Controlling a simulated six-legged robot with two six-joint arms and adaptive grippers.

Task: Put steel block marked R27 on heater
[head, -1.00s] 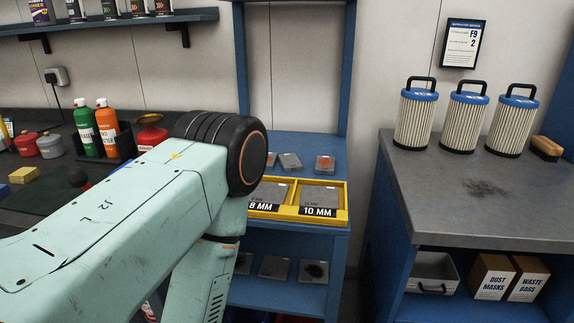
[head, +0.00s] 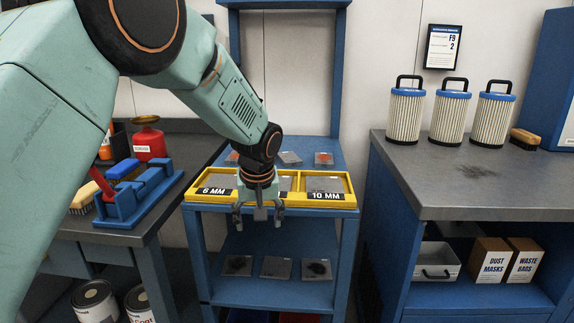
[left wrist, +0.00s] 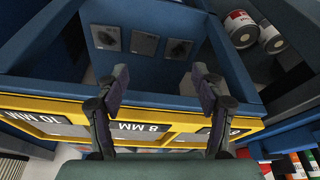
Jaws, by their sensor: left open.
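I cannot make out the mark R27 on anything, and I cannot pick out the heater. My left gripper (head: 259,214) is open and empty, pointing down in front of the yellow tray (head: 300,202) on the blue rack. The tray holds grey steel plates in labelled bays; 6 MM and 10 MM are legible, and my gripper covers the middle label in the head view. In the left wrist view the open fingers (left wrist: 160,78) show above the yellow tray edge (left wrist: 75,107), whose label 8 MM is readable. My right gripper is not in view.
Grey plates (head: 275,268) lie on the rack's lower shelf, and more lie behind the tray (head: 290,158). A grey-topped bench (head: 430,185) with several filters (head: 449,112) stands right. A blue holder (head: 140,190) sits on the left bench. Paint cans (head: 95,302) stand below.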

